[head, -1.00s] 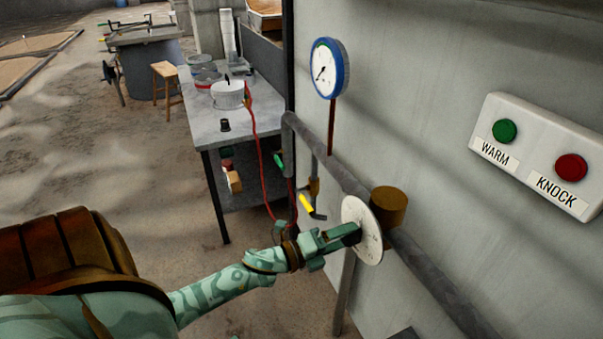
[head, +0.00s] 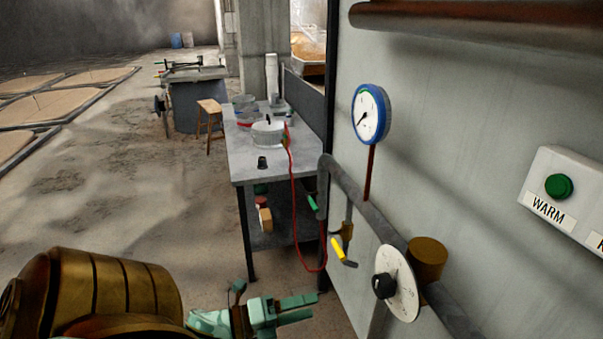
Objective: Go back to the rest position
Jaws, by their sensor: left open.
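My left gripper (head: 298,309) is at the bottom middle, open and empty. It is to the left of a white round dial with a black knob (head: 384,286) on the wall pipe and is apart from it. My right gripper is not in the head view.
A pipe (head: 352,194) runs along the wall with a yellow-handled valve (head: 343,252) and a green-handled valve (head: 313,205). A blue-rimmed gauge (head: 369,114) and a button box (head: 568,196) are on the wall. A table (head: 248,166) with a white pot (head: 268,134) stands behind.

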